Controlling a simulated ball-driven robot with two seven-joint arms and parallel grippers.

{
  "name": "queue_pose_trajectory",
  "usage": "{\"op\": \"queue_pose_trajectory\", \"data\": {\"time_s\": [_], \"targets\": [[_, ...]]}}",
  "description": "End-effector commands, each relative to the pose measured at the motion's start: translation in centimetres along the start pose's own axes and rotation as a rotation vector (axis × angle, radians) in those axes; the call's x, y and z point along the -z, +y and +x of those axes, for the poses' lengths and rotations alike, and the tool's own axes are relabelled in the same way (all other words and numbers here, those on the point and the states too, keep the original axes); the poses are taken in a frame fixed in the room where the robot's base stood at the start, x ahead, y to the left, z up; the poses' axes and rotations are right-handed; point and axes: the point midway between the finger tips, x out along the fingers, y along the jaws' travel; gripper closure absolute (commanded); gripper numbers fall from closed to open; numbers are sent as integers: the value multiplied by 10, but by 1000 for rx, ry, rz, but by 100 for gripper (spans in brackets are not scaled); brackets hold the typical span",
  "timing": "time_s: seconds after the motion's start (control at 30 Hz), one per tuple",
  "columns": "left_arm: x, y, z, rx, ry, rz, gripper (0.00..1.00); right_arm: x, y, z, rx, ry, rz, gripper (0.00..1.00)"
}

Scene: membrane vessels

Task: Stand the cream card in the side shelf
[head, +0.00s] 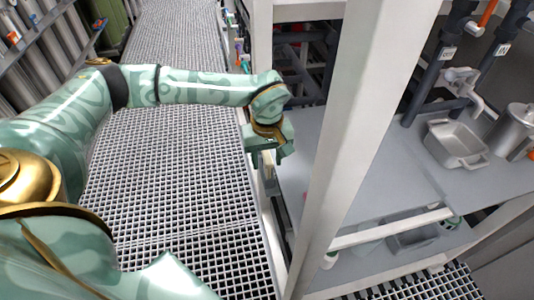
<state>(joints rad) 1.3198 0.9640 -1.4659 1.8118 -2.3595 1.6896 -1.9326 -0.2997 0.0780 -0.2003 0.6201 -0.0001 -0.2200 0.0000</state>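My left arm reaches across from the left, and its green gripper (267,158) points down at the front edge of a white-framed rack. The fingers are small and partly hidden, so I cannot tell whether they are open or shut. A pale patch shows by the fingertips, but I cannot tell whether it is the cream card or part of the frame. No cream card can be clearly made out. A grey shelf surface (309,131) lies just right of the gripper, behind a white post. My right gripper is out of view.
The white post (358,125) rises close right of my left gripper. A grey metal basin (455,143) and a lidded pot (515,130) stand on the right. Cylinders fill a rack (84,27) at the upper left. The grating floor (170,170) is clear.

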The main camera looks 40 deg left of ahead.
Motion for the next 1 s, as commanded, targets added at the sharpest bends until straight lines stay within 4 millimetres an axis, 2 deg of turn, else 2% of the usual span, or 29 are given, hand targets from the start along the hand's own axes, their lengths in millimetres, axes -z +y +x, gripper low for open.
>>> {"op": "queue_pose_trajectory", "data": {"time_s": [0.13,0.23,0.5,0.7,0.83,1.0], "targets": [[0,0,-6,-2,2,0,57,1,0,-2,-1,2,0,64],[1,0,-22,-4,3,-1,57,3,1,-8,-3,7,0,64],[1,0,-96,-6,5,-1,57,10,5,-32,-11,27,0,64],[0,0,-141,-3,3,0,57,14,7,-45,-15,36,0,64],[0,0,-157,-1,1,-1,57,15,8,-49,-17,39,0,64],[0,0,-163,0,0,0,57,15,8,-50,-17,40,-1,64]]}}
